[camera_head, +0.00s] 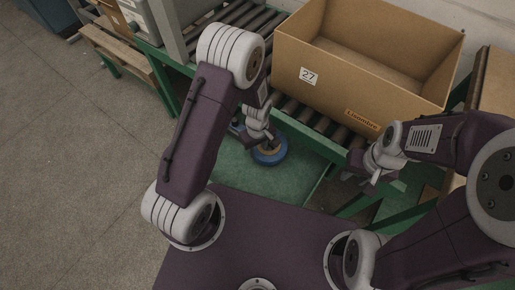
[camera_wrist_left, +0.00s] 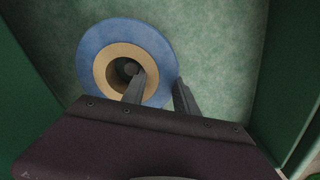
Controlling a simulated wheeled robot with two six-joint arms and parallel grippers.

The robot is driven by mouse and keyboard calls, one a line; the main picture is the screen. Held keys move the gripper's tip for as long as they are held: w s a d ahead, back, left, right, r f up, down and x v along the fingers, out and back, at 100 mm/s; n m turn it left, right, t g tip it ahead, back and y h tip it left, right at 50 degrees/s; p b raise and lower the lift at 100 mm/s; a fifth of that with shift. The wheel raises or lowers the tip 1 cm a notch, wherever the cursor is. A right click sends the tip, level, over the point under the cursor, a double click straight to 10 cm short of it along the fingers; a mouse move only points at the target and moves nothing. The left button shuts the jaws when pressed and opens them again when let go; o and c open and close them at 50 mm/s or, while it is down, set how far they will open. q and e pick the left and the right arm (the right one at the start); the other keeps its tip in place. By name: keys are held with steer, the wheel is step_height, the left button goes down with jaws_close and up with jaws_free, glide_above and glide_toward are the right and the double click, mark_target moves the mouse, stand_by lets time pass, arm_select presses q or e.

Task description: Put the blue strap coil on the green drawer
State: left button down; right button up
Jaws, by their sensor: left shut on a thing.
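The blue strap coil (camera_head: 270,156) is a flat blue ring with a tan core, seen below my left gripper (camera_head: 263,138). In the left wrist view the coil (camera_wrist_left: 95,40) lies face-on at the upper left. My left gripper (camera_wrist_left: 160,84) is shut on its ring, one finger in the core's hole and one outside the rim. The green drawer (camera_head: 225,173) is behind the coil, and its mottled green floor (camera_wrist_left: 215,45) fills the wrist view. Whether the coil touches the floor or hangs just above it, I cannot tell. My right gripper (camera_head: 374,176) is apart from the coil, its finger opening unclear.
A large open cardboard box (camera_head: 375,95) marked 27 stands on the roller conveyor (camera_head: 290,106) behind the coil. Dark green side walls (camera_wrist_left: 285,75) border the drawer floor. A wooden bench (camera_head: 120,48) is at the upper left. The concrete floor at left is clear.

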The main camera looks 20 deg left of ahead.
arm_select(q)
steer(key=shift+f, duration=0.55)
steer(key=c, duration=0.9)
jaws_free()
steer(key=shift+c, duration=0.2)
step_height(320, 180, up, 13)
steer(key=p, duration=0.4)
steer(key=s+a+r+m+t, duration=0.1)
steer(key=s+a+r+m, duration=0.4)
steer(key=s+r+m, duration=0.2)
steer(key=shift+s+a+r+m, duration=0.2)
steer(key=shift+s+m, duration=0.6)
steer(key=shift+m, duration=0.1)
step_height(320, 180, up, 15)
steer(key=p, duration=1.5)
